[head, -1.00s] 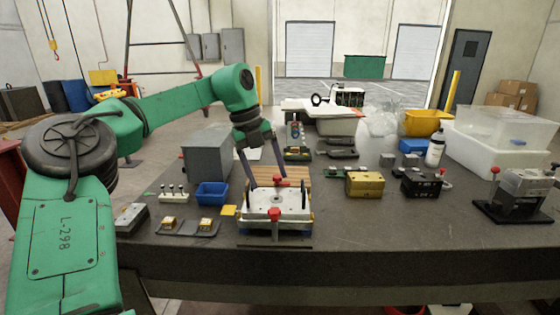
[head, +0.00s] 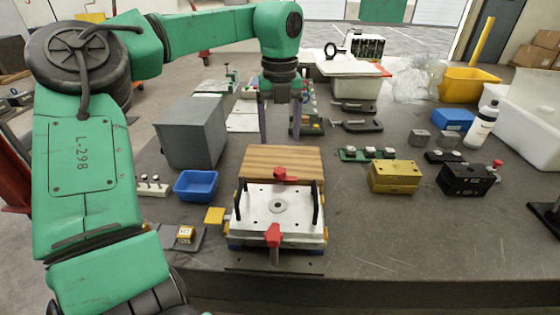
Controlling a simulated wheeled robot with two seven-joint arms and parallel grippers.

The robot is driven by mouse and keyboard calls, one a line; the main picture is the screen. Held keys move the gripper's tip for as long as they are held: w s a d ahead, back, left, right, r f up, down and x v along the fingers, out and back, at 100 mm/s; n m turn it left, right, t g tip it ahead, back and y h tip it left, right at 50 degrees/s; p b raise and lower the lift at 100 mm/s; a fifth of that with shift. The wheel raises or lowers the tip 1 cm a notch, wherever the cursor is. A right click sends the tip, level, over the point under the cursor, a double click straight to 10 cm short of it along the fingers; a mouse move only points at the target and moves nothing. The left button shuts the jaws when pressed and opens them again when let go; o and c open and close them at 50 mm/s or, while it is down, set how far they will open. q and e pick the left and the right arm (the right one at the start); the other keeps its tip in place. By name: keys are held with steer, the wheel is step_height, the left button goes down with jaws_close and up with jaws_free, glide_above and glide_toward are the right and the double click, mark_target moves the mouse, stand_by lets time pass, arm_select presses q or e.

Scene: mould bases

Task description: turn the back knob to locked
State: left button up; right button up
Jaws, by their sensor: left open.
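The mould base (head: 250,203) has a white top plate with a round centre hole and black handles at both sides. It stands on the table near the front edge. The red back knob (head: 280,174) is at the plate's far edge, and the red front knob (head: 273,236) is at its near edge. My left gripper (head: 280,141) points down, its two fingers apart and empty. In the picture it is above and beyond the back knob, behind a wooden board, and touches neither. I cannot read any lock marking. My right gripper is not in view.
The wooden board (head: 281,160) is just behind the mould base. A grey box (head: 191,133) and a blue bin (head: 195,185) are at left. Yellow (head: 393,177) and black (head: 464,180) blocks are at right.

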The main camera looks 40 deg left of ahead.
arm_select(q)
glide_above(280, 170)
steer(key=f, duration=0.5)
steer(key=shift+s+p, duration=0.2)
steer(key=shift+p, duration=0.15)
steer(key=f, duration=0.3)
steer(key=f+p, duration=0.1)
steer(key=f, duration=0.1)
steer(key=shift+w+a, duration=0.1)
steer(key=shift+w, duration=0.2)
steer(key=shift+s+f, duration=0.1)
steer(key=shift+f, duration=0.1)
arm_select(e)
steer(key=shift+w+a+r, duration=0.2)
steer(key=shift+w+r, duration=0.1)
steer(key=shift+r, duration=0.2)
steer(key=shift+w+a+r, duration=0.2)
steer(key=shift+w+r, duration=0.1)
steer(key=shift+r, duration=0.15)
arm_select(q)
jaws_close()
